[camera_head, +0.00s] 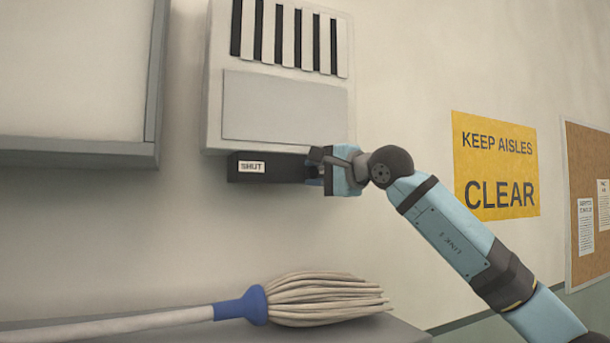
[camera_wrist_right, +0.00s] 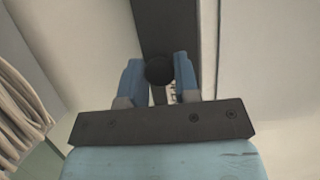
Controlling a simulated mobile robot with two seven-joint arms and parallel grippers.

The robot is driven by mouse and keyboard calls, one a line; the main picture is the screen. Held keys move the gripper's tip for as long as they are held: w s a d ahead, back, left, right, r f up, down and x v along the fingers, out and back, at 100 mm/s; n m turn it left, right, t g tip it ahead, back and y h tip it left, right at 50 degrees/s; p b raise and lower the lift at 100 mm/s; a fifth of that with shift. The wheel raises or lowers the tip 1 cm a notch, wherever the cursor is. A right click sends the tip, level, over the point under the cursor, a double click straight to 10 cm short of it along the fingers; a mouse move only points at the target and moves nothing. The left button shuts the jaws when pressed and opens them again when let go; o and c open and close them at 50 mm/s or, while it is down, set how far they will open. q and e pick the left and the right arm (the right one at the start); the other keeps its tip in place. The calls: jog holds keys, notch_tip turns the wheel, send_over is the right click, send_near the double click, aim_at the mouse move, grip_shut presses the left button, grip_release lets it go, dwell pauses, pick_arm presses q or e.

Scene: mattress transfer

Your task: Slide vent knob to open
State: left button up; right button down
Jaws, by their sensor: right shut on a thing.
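The vent (camera_head: 285,105) is a pale wall box with black and white slats at its top and a grey panel below. A black rail (camera_head: 285,170) runs along its underside, with a "SHUT" label (camera_head: 252,167) at its left end. My right gripper (camera_head: 318,172) is at the right part of the rail and hides the knob in the head view. In the right wrist view, the round black knob (camera_wrist_right: 159,70) sits between the two blue fingers, which are shut on it. A partly hidden label shows beside the right finger there. My left gripper is out of view.
A mop (camera_head: 325,298) with a blue collar lies on a grey surface (camera_head: 390,330) below the vent. A grey-framed panel (camera_head: 75,150) is on the wall at left. A yellow sign (camera_head: 495,167) and a cork board (camera_head: 588,235) are at right.

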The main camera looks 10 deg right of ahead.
jog(key=shift+d, duration=0.1)
jog(key=c, duration=0.9)
grip_release()
jog(key=shift+w+d, duration=0.1)
jog(key=shift+d, duration=0.05)
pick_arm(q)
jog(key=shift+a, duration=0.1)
pick_arm(e)
jog(key=shift+o, duration=0.2)
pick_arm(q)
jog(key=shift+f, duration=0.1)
pick_arm(e)
jog(key=shift+s+d, duration=0.1)
jog(key=shift+s, duration=0.2)
pick_arm(q)
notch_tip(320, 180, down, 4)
jog(key=b, duration=0.4)
pick_arm(e)
jog(key=v, duration=1.3)
jog(key=shift+d, duration=0.15)
